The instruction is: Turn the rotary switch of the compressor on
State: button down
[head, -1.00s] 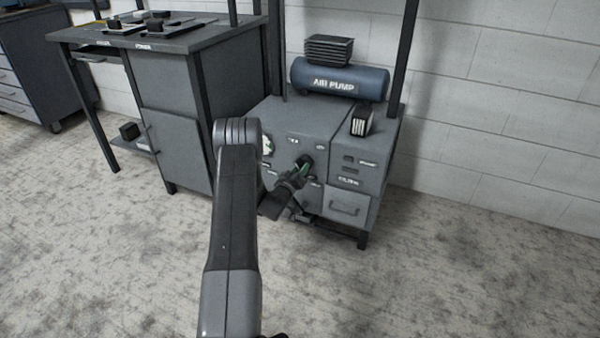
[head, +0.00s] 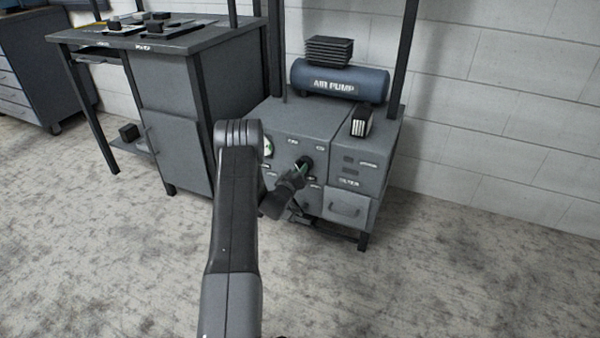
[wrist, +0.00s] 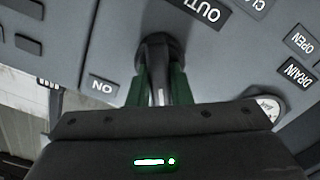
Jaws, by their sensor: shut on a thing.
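The grey compressor cabinet (head: 290,120) stands against the wall with a blue tank marked AIR PUMP (head: 340,79) on top. Its black rotary switch (head: 306,161) is on the front panel. My gripper (head: 301,168) reaches it from the front. In the wrist view the switch (wrist: 156,48) sits between the green fingertips of my gripper (wrist: 157,84), which are shut on it from both sides. A pale line shows on the switch between the fingers. An ON label (wrist: 102,86) is at the left. The switch's lower part is hidden by my gripper.
An OUT label (wrist: 199,10) and a DRAIN label (wrist: 294,73) show on the panel, upside down. A workbench (head: 160,45) stands left. The floor in front is clear.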

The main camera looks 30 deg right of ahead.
jog(key=m+b, duration=0.3)
jog(key=shift+f, duration=0.2)
jog(key=m+b, duration=0.2)
jog(key=m, duration=0.1)
jog(key=shift+r+m+b, duration=0.1)
jog(key=shift+m+b, duration=0.2)
jog(key=m, duration=0.3)
jog(key=shift+r, duration=0.15)
jog(key=shift+s+d+m, duration=0.1)
jog(key=shift+m, duration=2)
jog(key=c, duration=1.3)
grip_release()
